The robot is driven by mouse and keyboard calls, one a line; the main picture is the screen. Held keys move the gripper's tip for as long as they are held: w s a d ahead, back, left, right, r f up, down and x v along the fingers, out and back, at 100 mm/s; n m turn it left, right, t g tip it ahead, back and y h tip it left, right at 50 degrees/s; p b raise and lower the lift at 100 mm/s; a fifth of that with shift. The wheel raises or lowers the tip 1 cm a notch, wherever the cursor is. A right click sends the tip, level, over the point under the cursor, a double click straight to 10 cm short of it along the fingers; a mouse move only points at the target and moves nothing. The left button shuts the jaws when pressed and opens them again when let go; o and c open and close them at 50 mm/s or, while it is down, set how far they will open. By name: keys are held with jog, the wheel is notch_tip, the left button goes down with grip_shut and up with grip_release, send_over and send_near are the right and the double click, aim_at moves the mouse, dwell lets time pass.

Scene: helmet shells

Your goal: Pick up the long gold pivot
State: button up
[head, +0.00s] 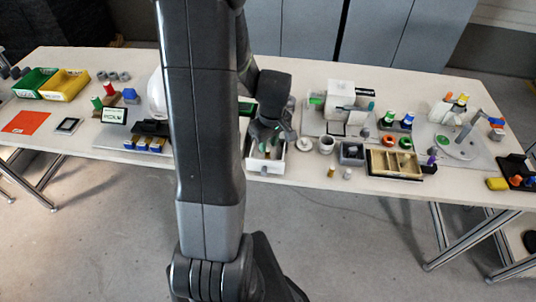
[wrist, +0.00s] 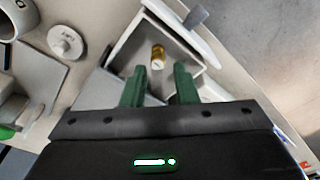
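A gold cylindrical pivot (wrist: 157,57) is inside an open white box or drawer (wrist: 190,62) in the wrist view, a little beyond my fingertips. My gripper (wrist: 159,72) is open, its two green fingers apart with nothing between them. In the head view my gripper (head: 265,132) points down over the white box (head: 256,165) at the table's front edge. The pivot in the box is not clear in the head view. A small gold piece (head: 331,171) stands on the table to the right of the box; I cannot tell its length against the other.
A white round lid (wrist: 65,42) and a white mug (wrist: 16,18) lie left of the box in the wrist view. A divided wooden tray (head: 394,176) and a grey bin (head: 351,162) are farther right. My arm covers part of the table left of the box.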

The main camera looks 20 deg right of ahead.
aim_at(268, 150)
jog(key=shift+w+f+p, duration=0.2)
jog(key=shift+w+f, duration=0.05)
jog(key=shift+f, duration=1)
jog(key=shift+w+f+p, duration=0.15)
jog(key=shift+w+f, duration=0.1)
jog(key=shift+f, duration=0.95)
grip_shut()
